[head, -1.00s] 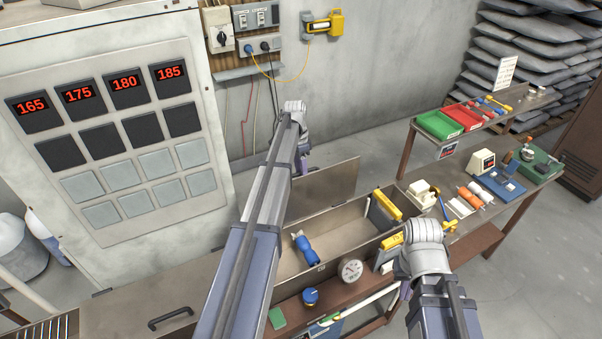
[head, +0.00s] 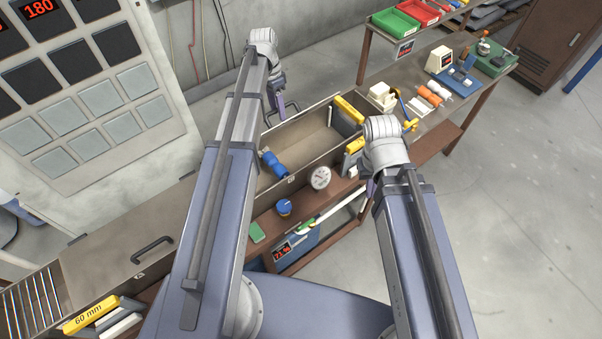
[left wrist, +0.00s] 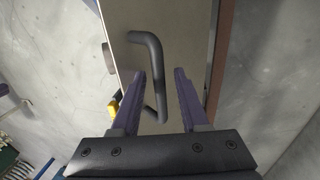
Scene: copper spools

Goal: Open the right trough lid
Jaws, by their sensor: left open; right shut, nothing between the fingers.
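The right trough (head: 300,150) stands uncovered in the head view, with its inside showing. Its lid (head: 325,105) is raised at the back edge and shows as a thin, nearly edge-on strip. In the left wrist view, the lid's panel (left wrist: 185,30) fills the middle, and its dark bar handle (left wrist: 154,75) appears between my left fingers. My left gripper (head: 284,108) is open beside the raised lid; its fingers also show in the left wrist view (left wrist: 160,85). My right gripper (head: 368,188) is shut and empty near the trough's front right corner, mostly hidden by its wrist.
A blue tool (head: 272,165) lies in the trough, with yellow blocks (head: 348,110) at its right end. The closed left lid (head: 105,250) has a dark handle. A round gauge (head: 319,177) and blue knob (head: 284,207) are in front. The floor at right is clear.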

